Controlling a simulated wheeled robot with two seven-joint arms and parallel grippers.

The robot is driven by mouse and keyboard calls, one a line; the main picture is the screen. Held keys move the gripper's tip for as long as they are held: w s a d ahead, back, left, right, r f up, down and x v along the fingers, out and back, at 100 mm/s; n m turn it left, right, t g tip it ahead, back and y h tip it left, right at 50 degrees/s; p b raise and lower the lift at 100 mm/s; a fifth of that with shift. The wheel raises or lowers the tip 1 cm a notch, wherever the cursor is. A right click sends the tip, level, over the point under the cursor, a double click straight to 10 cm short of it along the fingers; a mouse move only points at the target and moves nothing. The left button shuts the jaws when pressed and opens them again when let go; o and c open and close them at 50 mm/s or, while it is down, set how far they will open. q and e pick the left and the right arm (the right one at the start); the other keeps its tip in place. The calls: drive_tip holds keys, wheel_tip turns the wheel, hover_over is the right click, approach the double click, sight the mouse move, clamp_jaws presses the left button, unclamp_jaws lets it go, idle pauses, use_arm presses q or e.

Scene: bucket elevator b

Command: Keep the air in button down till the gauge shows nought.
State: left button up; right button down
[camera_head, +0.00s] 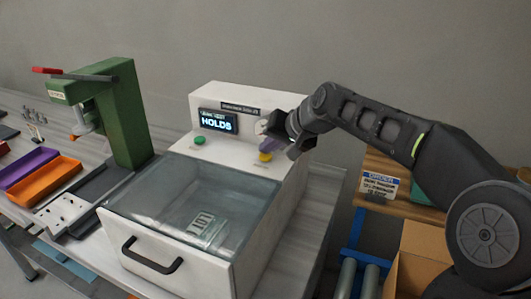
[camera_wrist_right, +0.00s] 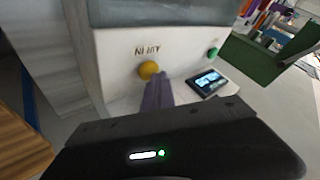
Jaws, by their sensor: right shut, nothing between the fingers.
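The white machine (camera_head: 250,97) has a yellow button (camera_head: 265,157) on its sloped panel, which also shows in the wrist view (camera_wrist_right: 148,70) beside its air in label (camera_wrist_right: 147,50). My right gripper (camera_head: 268,146) is shut and empty, its purple fingertips (camera_wrist_right: 157,85) right at the yellow button. I cannot tell whether they touch it. A round pale dial (camera_head: 262,127), seemingly the gauge, is partly hidden behind my gripper, and its reading cannot be made out. The lit display (camera_head: 218,122) reads HOLDS. My left gripper is not in view.
A green button (camera_head: 199,138) sits left on the panel. A clear lid (camera_head: 195,190) covers the chamber, with a labelled pack (camera_head: 207,230) inside. A green press (camera_head: 120,120), purple tray (camera_head: 25,167) and orange tray (camera_head: 45,184) stand left. A cardboard box (camera_head: 420,245) is right.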

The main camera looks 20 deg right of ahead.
sight(268, 157)
drive_tip(key=shift+r+p, duration=0.35)
drive_tip(key=shift+r, duration=0.35)
wheel_tip(268, 157, up, 5)
drive_tip(key=p, duration=0.4)
idle(0.5)
